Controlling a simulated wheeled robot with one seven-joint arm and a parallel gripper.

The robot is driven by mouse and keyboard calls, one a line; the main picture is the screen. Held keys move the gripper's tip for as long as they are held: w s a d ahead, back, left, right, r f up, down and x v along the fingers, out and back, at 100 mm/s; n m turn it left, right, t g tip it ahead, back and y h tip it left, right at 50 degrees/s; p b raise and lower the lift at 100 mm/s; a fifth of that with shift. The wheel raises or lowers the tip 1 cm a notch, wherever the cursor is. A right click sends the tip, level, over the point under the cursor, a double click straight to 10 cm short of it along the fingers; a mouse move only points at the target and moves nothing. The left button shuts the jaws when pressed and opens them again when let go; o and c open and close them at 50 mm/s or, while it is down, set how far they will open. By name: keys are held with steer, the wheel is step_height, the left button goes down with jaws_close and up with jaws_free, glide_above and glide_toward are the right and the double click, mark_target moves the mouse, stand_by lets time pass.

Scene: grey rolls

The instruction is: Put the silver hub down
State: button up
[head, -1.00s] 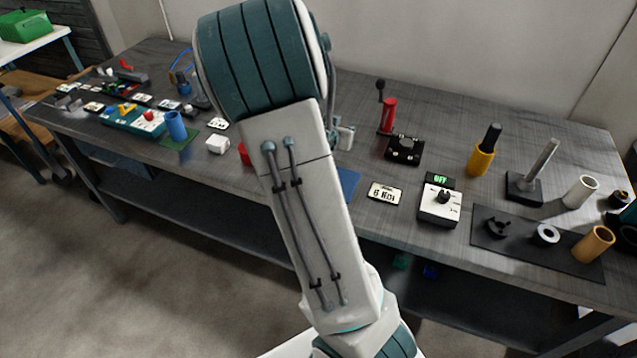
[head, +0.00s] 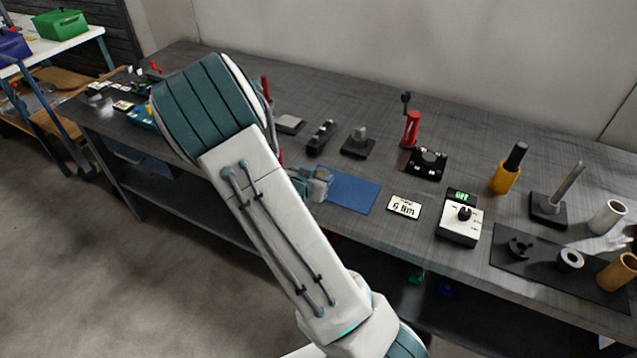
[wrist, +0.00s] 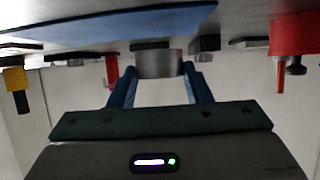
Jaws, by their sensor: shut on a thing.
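The silver hub (wrist: 158,64) is a short, round metal piece in the wrist view. My gripper (wrist: 158,78) is shut on it, with one blue finger at each side. In the head view my gripper (head: 320,182) is low over the bench at the left end of the blue mat (head: 352,192), partly behind my arm. The hub cannot be made out clearly there. The mat also shows in the wrist view (wrist: 120,24), which sees the bench upside down. Whether the hub touches the mat cannot be told.
The mat's visible surface is bare.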

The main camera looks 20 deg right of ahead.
steer(key=shift+f, duration=1.35)
steer(key=shift+f, duration=0.15)
steer(key=o, duration=1.3)
